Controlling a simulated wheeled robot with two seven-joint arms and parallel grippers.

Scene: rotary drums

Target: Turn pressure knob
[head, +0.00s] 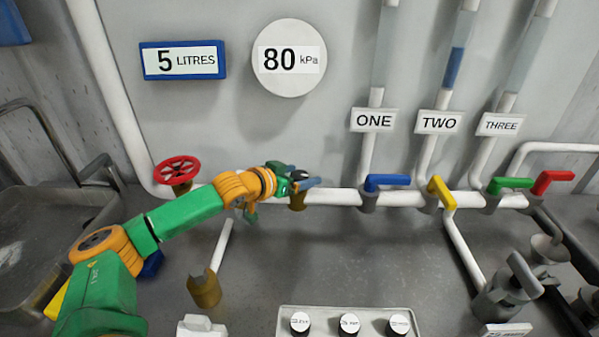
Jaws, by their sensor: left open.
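My left gripper (303,181) reaches in from the left, at the white horizontal pipe below the round gauge. It is open, with dark and blue-grey fingers beside a brass fitting (297,202) on the pipe. The gripper covers the top of this fitting, so I cannot tell whether a knob is there or whether the fingers touch it. The round white pressure gauge (289,84) on the wall reads 80 kPa. No knob in view has a legible pressure label. My right gripper is not in view.
A red handwheel (178,169) stands left of the gripper. Blue (387,181), yellow (441,192), green (511,184) and red (553,181) levers line the pipe on the right. A blue-framed sign (183,61) reads 5 LITRES.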

